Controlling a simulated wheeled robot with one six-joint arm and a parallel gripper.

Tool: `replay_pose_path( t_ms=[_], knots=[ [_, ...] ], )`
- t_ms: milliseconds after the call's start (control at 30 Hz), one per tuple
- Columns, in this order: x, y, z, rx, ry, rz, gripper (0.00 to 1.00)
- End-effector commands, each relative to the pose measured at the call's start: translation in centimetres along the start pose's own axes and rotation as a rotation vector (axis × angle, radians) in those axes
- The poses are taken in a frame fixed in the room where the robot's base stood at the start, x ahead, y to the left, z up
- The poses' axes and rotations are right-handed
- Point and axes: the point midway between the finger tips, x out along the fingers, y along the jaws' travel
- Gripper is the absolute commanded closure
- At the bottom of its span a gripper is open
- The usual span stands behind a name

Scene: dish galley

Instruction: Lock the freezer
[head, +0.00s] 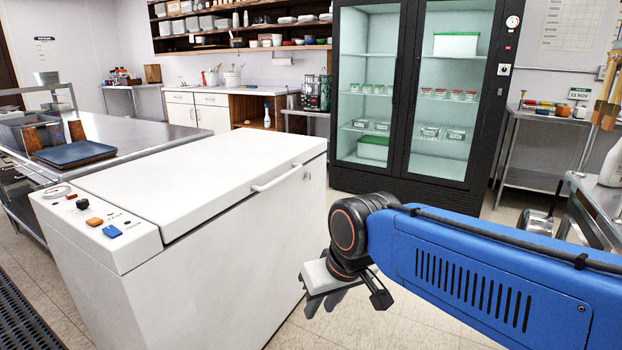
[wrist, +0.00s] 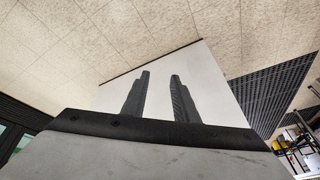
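The white chest freezer (head: 210,240) stands at the left in the head view with its lid (head: 205,165) down. A bar handle (head: 277,178) runs along the lid's front edge.
The freezer's left end carries a black knob (head: 83,204), an orange switch (head: 94,221) and a blue switch (head: 111,231). A steel table (head: 150,130) stands behind it. A black glass-door fridge (head: 345,185) stands at the back. Tiled floor (head: 310,335) is open before the freezer.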

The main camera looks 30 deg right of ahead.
Motion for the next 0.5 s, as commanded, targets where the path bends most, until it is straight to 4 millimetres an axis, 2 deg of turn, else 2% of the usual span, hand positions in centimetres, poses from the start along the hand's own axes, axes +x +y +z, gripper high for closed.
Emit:
replay_pose_path(
  t_ms=[300, 500],
  knots=[
    [0.7, -1.9, -7.3, 0.36, -0.128, -0.145, 0.73],
    [1.5, -2.3, -12.6, 0.588, -0.201, -0.241, 0.73]
  ],
)
